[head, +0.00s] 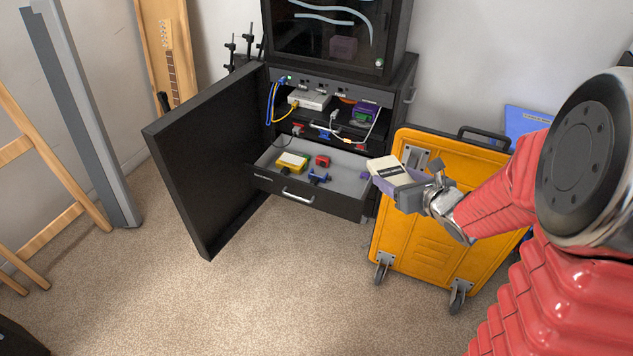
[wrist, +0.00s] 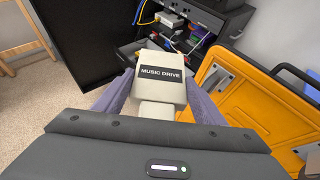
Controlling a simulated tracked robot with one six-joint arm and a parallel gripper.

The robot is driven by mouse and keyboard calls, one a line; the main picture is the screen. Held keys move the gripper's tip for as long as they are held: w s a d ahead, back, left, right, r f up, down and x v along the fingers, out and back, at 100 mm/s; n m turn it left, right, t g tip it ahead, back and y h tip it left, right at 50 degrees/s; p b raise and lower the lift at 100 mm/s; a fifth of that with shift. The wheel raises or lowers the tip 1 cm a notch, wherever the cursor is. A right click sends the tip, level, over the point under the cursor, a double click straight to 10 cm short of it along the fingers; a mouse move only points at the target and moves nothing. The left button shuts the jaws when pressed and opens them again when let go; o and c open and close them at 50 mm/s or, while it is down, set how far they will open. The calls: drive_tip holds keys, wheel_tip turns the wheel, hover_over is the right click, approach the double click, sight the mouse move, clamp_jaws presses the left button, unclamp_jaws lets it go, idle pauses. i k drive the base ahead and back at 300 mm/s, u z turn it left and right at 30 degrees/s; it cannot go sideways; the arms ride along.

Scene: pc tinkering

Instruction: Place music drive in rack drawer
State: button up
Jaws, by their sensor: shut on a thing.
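My gripper (head: 410,190) is shut on the music drive (head: 391,168), a cream-white block with a dark label. The label reads MUSIC DRIVE in the wrist view, where the drive (wrist: 162,76) sits between my two purple-grey fingers. My gripper holds it in the air, in front of the yellow case and right of the drawer. The rack drawer (head: 328,200) is pulled out of the black rack, with a light grey inside. It holds a yellow-and-white block (head: 292,162), a red block (head: 322,161) and a blue piece (head: 319,178). In the wrist view the drive hides most of the drawer.
The rack's black door (head: 205,160) stands open on the left. A shelf above the drawer bears a grey box (head: 309,98), a purple-green device (head: 366,112) and loose cables. A yellow wheeled case (head: 440,235) stands right of the drawer. The carpet in front is clear.

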sight(348, 191)
drive_tip(key=u, duration=0.3)
drive_tip(key=i, duration=1.1)
drive_tip(key=u, duration=1)
drive_tip(key=i, duration=1.05)
drive_tip(key=u, duration=0.35)
drive_tip(key=k, duration=0.95)
drive_tip(key=u, duration=0.1)
